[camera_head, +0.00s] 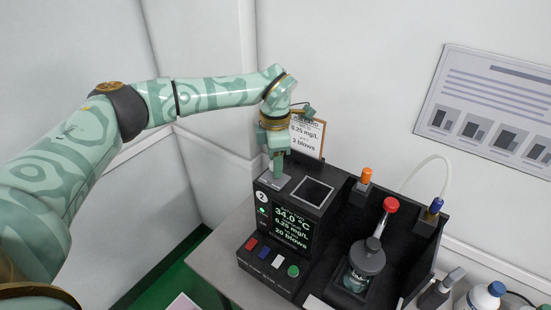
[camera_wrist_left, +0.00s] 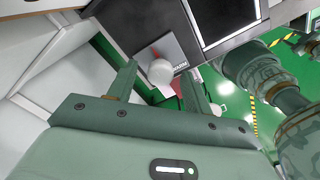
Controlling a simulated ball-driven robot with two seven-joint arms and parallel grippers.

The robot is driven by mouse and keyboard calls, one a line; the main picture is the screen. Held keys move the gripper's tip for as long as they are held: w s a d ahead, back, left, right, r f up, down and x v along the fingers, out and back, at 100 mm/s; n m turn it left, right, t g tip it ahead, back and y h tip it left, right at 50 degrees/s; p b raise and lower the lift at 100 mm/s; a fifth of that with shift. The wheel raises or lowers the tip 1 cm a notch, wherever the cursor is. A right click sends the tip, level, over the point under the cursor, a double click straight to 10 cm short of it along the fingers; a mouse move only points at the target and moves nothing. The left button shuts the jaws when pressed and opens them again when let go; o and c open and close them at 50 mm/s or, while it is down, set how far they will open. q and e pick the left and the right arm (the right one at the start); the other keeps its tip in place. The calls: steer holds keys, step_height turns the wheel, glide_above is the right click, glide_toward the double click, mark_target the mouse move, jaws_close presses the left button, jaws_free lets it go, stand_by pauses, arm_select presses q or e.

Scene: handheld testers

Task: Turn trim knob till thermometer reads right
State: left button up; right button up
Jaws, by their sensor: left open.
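The black tester (camera_head: 268,262) stands on a grey bench. Its screen (camera_head: 290,226) reads 34.0 °C, 6.25 mg/L and 20 blows. My left gripper (camera_head: 277,172) points down over the grey plate at the tester's back left corner. In the left wrist view, a pale round knob (camera_wrist_left: 160,72) shows between the open fingers of my left gripper (camera_wrist_left: 158,78), beside a label reading "WARM". I cannot tell whether the fingers touch it. The knob is hidden by the gripper in the head view. No separate thermometer can be made out. My right gripper is not in view.
A clipboard card (camera_head: 305,136) stands behind the gripper. A jar with a grey lid (camera_head: 367,257) and a red-capped part (camera_head: 391,204) stand to the right. Orange (camera_head: 366,175) and blue (camera_head: 436,205) caps rise at the back. Bottles (camera_head: 484,296) crowd the lower right.

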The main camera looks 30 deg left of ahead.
arm_select(q)
steer(key=c, duration=1)
steer(key=shift+o, duration=0.2)
steer(key=n+p, duration=0.3)
steer(key=shift+r+n, duration=0.2)
steer(key=shift+n, duration=0.1)
steer(key=n+p, duration=0.3)
steer(key=n, duration=0.2)
steer(key=n+p, duration=0.3)
steer(key=n, duration=0.2)
steer(key=shift+n, duration=0.4)
steer(key=n+p, duration=0.1)
steer(key=n, duration=0.3)
steer(key=shift+p, duration=0.4)
steer(key=shift+f+n, duration=0.1)
steer(key=shift+n, duration=0.2)
